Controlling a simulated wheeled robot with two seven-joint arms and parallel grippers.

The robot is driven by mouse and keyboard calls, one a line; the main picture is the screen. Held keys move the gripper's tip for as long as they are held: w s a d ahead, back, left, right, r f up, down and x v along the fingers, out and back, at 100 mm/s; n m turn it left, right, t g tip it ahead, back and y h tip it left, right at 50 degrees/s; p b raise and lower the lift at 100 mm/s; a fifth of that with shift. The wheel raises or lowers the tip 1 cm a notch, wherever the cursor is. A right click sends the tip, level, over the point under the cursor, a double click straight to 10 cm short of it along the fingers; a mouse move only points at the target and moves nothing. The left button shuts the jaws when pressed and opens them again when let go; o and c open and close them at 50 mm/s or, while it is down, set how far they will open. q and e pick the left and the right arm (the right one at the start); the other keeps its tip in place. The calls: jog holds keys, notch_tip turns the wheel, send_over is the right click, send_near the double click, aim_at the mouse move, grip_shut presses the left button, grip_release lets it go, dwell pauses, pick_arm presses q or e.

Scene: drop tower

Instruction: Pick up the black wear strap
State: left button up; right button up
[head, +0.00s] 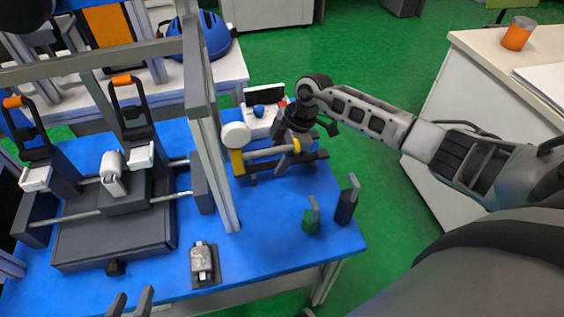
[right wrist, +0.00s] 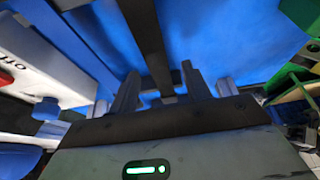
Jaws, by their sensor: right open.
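A small black upright piece with a grey tab (head: 345,205) stands near the right edge of the blue table in the head view; it may be the black wear strap, but I cannot tell for sure. My right gripper (head: 297,146) is open, pointing down over the grey-and-yellow device, behind and left of that piece. In the right wrist view a dark bar (right wrist: 150,40) runs between and beyond the fingers of my right gripper (right wrist: 158,84); whether they touch it is unclear. My left gripper (head: 131,301) is at the bottom edge, its two fingers apart and empty.
A green piece with a grey tab (head: 311,217) stands left of the black one. The device with a grey bar (head: 262,152) and a white box (head: 262,112) are near my right gripper. A grey post (head: 212,150) rises left of them.

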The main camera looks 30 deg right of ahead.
grip_shut()
